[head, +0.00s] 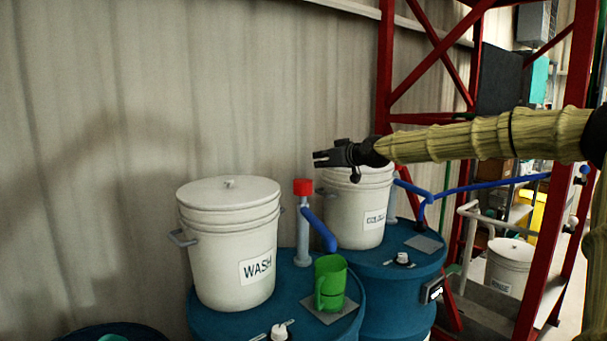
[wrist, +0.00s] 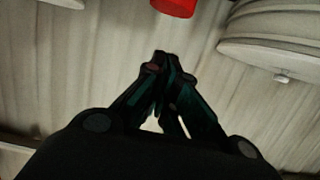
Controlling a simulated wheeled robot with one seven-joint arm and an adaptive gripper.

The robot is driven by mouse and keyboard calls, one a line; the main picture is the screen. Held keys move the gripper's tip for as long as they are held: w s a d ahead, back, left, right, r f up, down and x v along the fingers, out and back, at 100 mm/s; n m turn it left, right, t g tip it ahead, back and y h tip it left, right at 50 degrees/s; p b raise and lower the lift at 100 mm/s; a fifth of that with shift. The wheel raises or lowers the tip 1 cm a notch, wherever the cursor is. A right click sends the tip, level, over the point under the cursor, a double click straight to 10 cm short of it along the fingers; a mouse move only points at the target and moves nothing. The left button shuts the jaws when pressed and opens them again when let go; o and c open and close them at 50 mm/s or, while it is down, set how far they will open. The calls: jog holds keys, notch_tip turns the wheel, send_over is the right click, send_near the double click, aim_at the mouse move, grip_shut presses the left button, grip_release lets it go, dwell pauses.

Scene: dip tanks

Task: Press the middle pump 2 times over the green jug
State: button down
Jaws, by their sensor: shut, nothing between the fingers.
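A pump with a red top (head: 303,187), a grey body and a blue spout (head: 319,232) stands on a blue drum in the middle of the head view. The green jug (head: 330,282) stands upright on a grey plate under the spout. My gripper (head: 318,159) is shut and empty, above and slightly right of the red top, apart from it. In the wrist view the shut fingertips (wrist: 165,62) show in the middle, with the red top (wrist: 174,6) cut off at the upper edge. A second blue spout (head: 412,188) shows farther right; its pump top is hidden behind my arm.
A white WASH bucket (head: 228,245) stands left of the pump on the blue drum (head: 220,325). Another white bucket (head: 350,215) stands right on a second drum (head: 395,290). Red metal racking (head: 384,70) rises at right; a corrugated wall is behind.

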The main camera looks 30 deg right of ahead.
jog(key=p, duration=0.4)
send_over(307, 183)
jog(key=w, duration=0.2)
jog(key=shift+s+d+f, duration=0.1)
jog(key=shift+s+f, duration=0.15)
jog(key=shift+f, duration=0.5)
jog(key=shift+f+p, duration=0.95)
jog(key=shift+f, duration=1.1)
jog(key=shift+s+f+b, duration=0.1)
jog(key=shift+f+b, duration=1.45)
jog(key=shift+f, duration=0.35)
